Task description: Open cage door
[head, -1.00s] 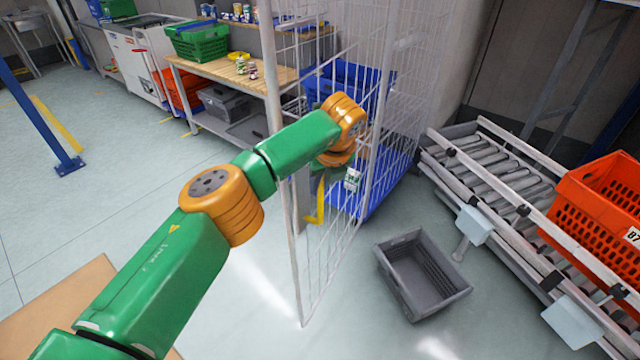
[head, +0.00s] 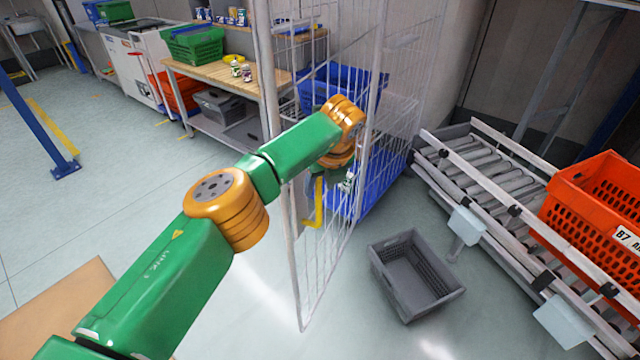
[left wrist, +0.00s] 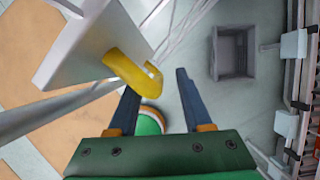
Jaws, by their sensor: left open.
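The cage door (head: 328,255) is a tall white wire-mesh panel in the middle of the head view, with blue totes behind it. A yellow handle (head: 319,203) shows by its post; in the left wrist view the yellow handle (left wrist: 128,72) is a curved hook on a white plate. My left arm reaches to the door, its hand mostly hidden behind the wrist and mesh in the head view. In the left wrist view my left gripper (left wrist: 155,86) is open, with the hook's curved end near the gap between its dark fingertips. I cannot tell whether they touch. My right gripper is not seen.
A grey crate (head: 446,296) lies on the floor right of the door. A roller conveyor (head: 490,185) with an orange tote (head: 598,205) stands at the right. A wooden-topped bench (head: 205,72) is behind, left of the cage. The floor at left is mostly clear.

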